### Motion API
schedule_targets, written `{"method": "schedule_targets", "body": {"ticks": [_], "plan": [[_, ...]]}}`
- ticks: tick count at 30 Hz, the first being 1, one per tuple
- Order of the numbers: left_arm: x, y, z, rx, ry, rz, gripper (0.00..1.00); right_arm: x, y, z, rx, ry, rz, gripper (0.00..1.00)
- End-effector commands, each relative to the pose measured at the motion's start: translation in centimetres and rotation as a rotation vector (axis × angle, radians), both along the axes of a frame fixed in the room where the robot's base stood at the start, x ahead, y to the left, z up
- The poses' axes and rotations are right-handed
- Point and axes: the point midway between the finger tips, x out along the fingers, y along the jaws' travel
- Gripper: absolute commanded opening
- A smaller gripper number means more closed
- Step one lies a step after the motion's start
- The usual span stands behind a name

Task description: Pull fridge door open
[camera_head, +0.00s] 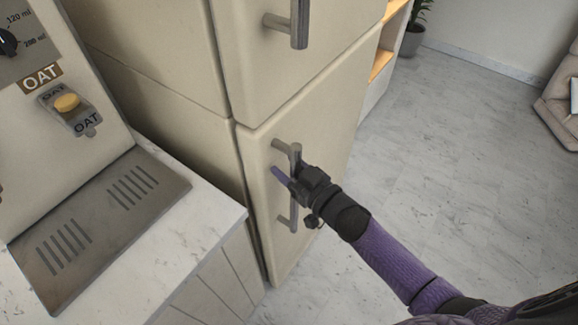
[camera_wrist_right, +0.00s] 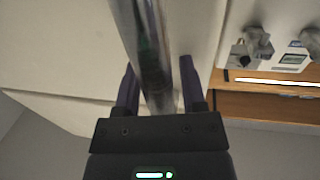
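The beige fridge has an upper door (camera_head: 270,75) and a lower door (camera_head: 325,125); both look closed. The lower door carries a vertical grey metal bar handle (camera_head: 293,215). My right gripper (camera_head: 288,172) is at this handle, with one purple finger showing to its left. In the right wrist view, the handle (camera_wrist_right: 150,50) passes between the two purple fingers (camera_wrist_right: 158,85) of the gripper. The fingers stand apart on either side of it, with small gaps visible. My left gripper is not in view.
A counter (camera_head: 215,215) with a metal drip tray (camera_head: 100,215) and an oat dispenser (camera_head: 68,102) stands left of the fridge. An upper handle (camera_head: 298,25) sits above. Open marble floor (camera_head: 470,150) lies to the right, with a wooden shelf (camera_head: 382,62) behind the fridge.

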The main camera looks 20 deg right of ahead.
Motion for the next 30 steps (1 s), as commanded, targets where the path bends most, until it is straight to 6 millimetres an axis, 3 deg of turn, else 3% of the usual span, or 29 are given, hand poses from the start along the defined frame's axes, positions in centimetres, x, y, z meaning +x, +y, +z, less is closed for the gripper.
{"method": "schedule_targets", "body": {"ticks": [1,6,7,30], "plan": [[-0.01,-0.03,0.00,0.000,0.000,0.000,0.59,-0.01,0.00,0.00,0.000,0.000,0.000,0.40],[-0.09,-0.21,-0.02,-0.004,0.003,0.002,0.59,-0.01,-0.02,-0.01,0.000,0.000,0.000,0.04],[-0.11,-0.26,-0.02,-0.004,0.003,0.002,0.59,-0.01,-0.02,-0.01,0.000,0.000,0.000,0.00],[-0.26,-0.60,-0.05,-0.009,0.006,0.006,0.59,-0.02,-0.02,-0.03,0.000,0.001,0.000,0.00]]}}
